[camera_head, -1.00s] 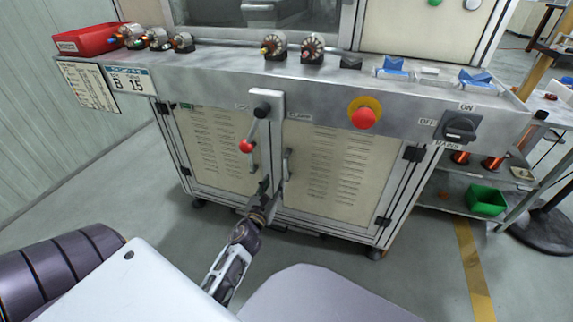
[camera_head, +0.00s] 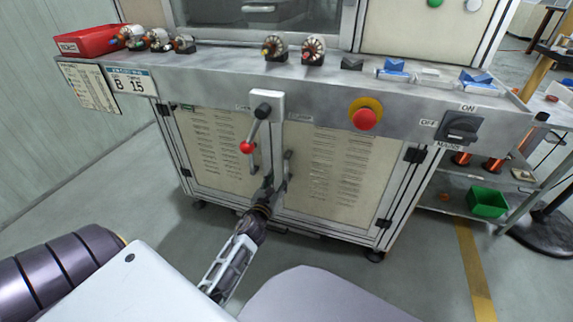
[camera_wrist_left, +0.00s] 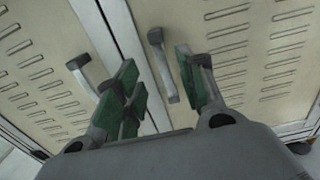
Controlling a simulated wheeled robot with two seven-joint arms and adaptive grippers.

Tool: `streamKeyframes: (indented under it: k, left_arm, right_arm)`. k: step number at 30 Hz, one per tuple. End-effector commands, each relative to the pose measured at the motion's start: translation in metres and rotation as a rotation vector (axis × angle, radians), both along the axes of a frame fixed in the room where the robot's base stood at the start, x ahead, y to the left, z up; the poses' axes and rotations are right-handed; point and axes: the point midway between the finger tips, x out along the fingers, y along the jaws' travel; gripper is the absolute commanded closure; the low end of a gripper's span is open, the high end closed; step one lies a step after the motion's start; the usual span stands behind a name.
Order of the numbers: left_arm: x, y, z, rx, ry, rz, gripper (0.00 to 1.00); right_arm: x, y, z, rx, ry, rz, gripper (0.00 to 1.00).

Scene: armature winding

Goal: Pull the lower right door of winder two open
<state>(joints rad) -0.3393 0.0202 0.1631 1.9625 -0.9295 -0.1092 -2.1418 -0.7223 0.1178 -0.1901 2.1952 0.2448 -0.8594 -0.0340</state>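The lower right door (camera_head: 335,178) of the winder is a cream louvred panel and looks closed. Its grey bar handle (camera_head: 287,163) stands near its left edge. My left gripper (camera_head: 273,187) is in front of the lower end of this handle. In the left wrist view my left gripper (camera_wrist_left: 160,88) is open, with green-padded fingers apart. The right door's handle (camera_wrist_left: 162,65) shows in the gap between them, and no finger visibly grips it. The left door (camera_head: 218,145) is beside it, also closed; its handle (camera_wrist_left: 82,72) lies outside the left finger. My right gripper is not in view.
Above the doors is a metal ledge with a red-knobbed lever (camera_head: 247,146), a red emergency button (camera_head: 365,119) and a mains switch (camera_head: 460,128). A red bin (camera_head: 88,40) and several armatures sit on it. A shelf with a green bin (camera_head: 488,202) stands right. The floor before the doors is clear.

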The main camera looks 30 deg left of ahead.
Motion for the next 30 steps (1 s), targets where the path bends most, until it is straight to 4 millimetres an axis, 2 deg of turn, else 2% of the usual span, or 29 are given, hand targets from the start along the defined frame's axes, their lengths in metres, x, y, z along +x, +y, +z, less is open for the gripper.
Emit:
streamKeyframes:
  k: [30]
  left_arm:
    - [0.082,0.020,0.000,0.000,-0.001,0.001,0.61]
  right_arm:
    - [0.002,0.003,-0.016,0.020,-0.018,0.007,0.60]
